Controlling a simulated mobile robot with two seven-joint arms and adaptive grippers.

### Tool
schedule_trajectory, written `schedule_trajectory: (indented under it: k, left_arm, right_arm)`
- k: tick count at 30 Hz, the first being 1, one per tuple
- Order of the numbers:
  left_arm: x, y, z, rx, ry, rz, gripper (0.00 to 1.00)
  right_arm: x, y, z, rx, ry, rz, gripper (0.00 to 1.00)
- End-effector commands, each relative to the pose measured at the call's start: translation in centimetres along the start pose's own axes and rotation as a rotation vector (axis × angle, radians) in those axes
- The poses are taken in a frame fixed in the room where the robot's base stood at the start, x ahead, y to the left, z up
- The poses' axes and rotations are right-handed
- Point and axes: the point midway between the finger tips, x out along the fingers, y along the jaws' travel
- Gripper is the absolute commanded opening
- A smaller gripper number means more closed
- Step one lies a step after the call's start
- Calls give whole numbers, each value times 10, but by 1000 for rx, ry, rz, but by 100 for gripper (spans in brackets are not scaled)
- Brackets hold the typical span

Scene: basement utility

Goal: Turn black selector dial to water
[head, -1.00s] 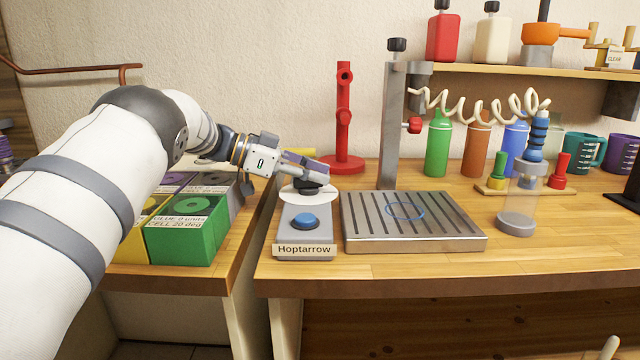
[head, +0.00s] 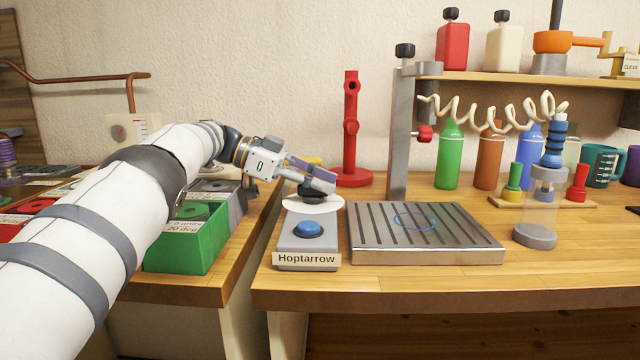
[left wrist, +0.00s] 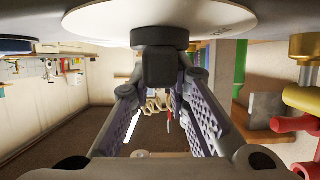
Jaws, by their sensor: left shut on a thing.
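The black selector dial (head: 311,191) sits on a white round plate (head: 300,205) at the back of the grey Hoptarrow unit (head: 285,243). A blue button (head: 308,229) is in front of it. My left gripper (head: 322,181) comes in from the left and is shut on the dial. In the left wrist view the dial's dark knob (left wrist: 160,66) is between the two finger pads, with the white plate (left wrist: 160,17) behind it. The plate's markings are mostly hidden or unreadable. My right gripper is not in view.
A slatted metal tray (head: 425,256) stands right of the unit. A red stand (head: 351,135) and a grey post (head: 398,140) rise behind. A green box (head: 183,245) is on the left bench, under my arm. Bare wood lies along the front edge.

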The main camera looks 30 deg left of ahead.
Motion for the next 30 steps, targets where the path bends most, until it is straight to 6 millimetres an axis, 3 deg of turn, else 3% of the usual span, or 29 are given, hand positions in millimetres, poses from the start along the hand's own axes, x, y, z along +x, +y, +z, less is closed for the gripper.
schedule_trajectory:
  k: [2,3,5,30]
  left_arm:
    - [2,2,10,-16,-18,11,0]
    - [2,2,10,-16,-18,11,23]
    - [2,2,10,-16,-18,11,37]
    - [0,1,-1,-10,-6,-13,37]
  right_arm:
    - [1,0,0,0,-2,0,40]
    - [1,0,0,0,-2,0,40]
    - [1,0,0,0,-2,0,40]
    - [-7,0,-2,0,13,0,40]
